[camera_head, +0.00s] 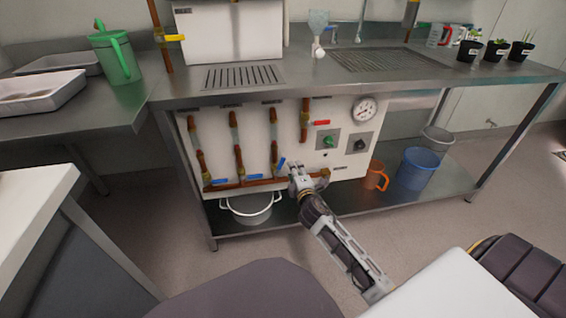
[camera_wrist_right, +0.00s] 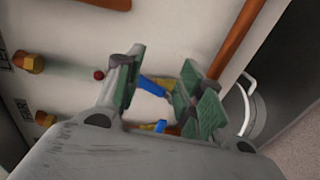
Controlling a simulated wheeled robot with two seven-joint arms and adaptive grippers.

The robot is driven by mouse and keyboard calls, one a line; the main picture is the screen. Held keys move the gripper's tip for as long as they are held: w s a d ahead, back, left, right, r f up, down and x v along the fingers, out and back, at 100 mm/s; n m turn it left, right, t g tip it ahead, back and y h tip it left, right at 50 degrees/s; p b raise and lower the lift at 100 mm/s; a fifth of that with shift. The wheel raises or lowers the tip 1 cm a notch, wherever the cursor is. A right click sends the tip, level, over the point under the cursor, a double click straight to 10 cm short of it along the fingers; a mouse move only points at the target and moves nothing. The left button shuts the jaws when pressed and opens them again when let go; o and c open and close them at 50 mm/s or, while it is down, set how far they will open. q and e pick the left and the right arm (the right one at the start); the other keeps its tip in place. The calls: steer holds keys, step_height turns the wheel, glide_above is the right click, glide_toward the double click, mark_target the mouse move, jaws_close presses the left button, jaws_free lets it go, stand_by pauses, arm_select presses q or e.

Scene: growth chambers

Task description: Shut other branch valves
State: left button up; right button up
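On the white panel (camera_head: 290,148), three upright branch pipes run down to a horizontal copper pipe. The left blue valve handle (camera_head: 218,181) and the middle blue valve handle (camera_head: 254,177) lie about level, across their pipes. The right blue valve handle (camera_head: 281,164) is tilted steeply. My right gripper (camera_head: 297,170) is just right of this handle. In the right wrist view the gripper (camera_wrist_right: 160,92) is open, with a blue handle (camera_wrist_right: 154,86) seen between its fingers; contact cannot be told. Another blue piece (camera_wrist_right: 160,126) shows lower down. My left gripper is not in view.
A red-handled valve (camera_head: 321,122), a gauge (camera_head: 364,108), a green knob (camera_head: 328,141) and a black knob (camera_head: 360,144) are on the panel's right. A white pot (camera_head: 251,208), an orange jug (camera_head: 375,176) and a blue bucket (camera_head: 416,169) stand on the lower shelf.

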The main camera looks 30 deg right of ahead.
arm_select(q)
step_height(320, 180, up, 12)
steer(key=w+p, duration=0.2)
steer(key=p, duration=0.4)
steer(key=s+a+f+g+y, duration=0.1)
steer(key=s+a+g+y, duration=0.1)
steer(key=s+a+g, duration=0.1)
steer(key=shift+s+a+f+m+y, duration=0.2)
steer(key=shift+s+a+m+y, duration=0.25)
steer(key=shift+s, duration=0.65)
arm_select(e)
steer(key=s+a+n+t, duration=0.1)
steer(key=s+a+n, duration=0.5)
steer(key=n, duration=0.7)
steer(key=s, duration=0.2)
steer(key=shift+s+a+n+t+h, duration=0.3)
steer(key=shift+a+t+h, duration=0.05)
steer(key=shift+t+h, duration=0.05)
steer(key=shift+w+r, duration=0.1)
steer(key=shift+w, duration=0.05)
